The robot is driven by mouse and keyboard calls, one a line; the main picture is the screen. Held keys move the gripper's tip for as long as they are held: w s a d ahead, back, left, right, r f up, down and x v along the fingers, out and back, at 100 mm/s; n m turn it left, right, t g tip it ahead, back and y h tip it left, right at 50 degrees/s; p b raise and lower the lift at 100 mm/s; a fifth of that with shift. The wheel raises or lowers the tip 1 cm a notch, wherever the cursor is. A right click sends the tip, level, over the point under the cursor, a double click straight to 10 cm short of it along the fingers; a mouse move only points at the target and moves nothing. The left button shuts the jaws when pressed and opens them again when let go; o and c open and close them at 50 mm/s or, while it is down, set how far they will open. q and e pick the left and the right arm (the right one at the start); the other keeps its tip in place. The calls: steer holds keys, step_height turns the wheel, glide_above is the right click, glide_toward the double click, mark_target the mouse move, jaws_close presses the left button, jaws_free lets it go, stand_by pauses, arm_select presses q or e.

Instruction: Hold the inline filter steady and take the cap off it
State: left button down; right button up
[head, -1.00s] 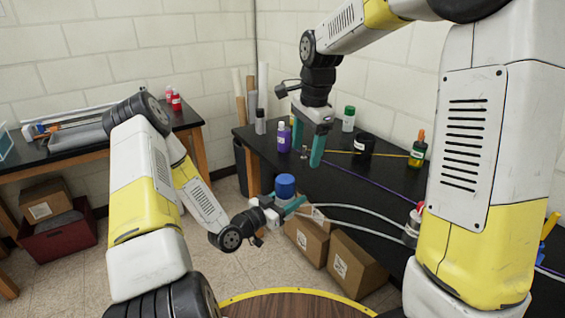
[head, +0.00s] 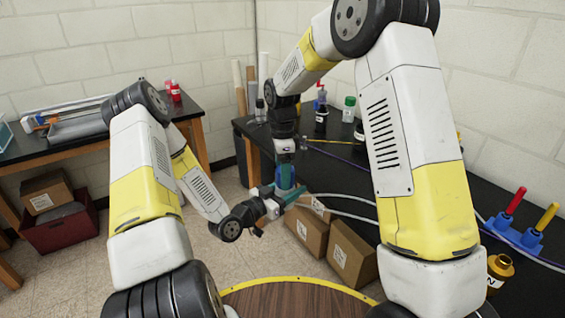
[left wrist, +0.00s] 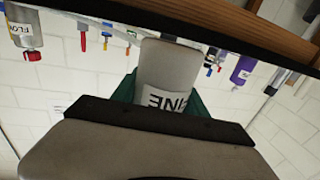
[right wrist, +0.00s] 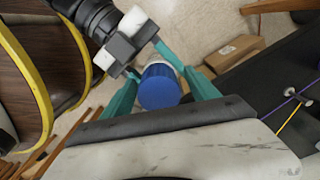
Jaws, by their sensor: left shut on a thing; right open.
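The inline filter (left wrist: 164,75) is a pale cylinder with a printed label, partly cut off from sight in the left wrist view. My left gripper (head: 284,196) is shut on its body and holds it in the air. The ribbed blue cap (right wrist: 160,88) is on the filter's top end. My right gripper (head: 285,178) points down over the cap. In the right wrist view its teal fingers stand open on either side of the cap, with a gap visible at least on the right. Contact on the left side cannot be told.
A black-topped bench (head: 440,200) on the right carries bottles, cables and a blue stand (head: 518,236) with red and yellow handles. Cardboard boxes (head: 350,262) stand on the floor below the grippers. A round wooden top (head: 290,300) with a yellow rim is in front.

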steer(key=shift+f, duration=0.5)
steer(key=shift+c, duration=0.2)
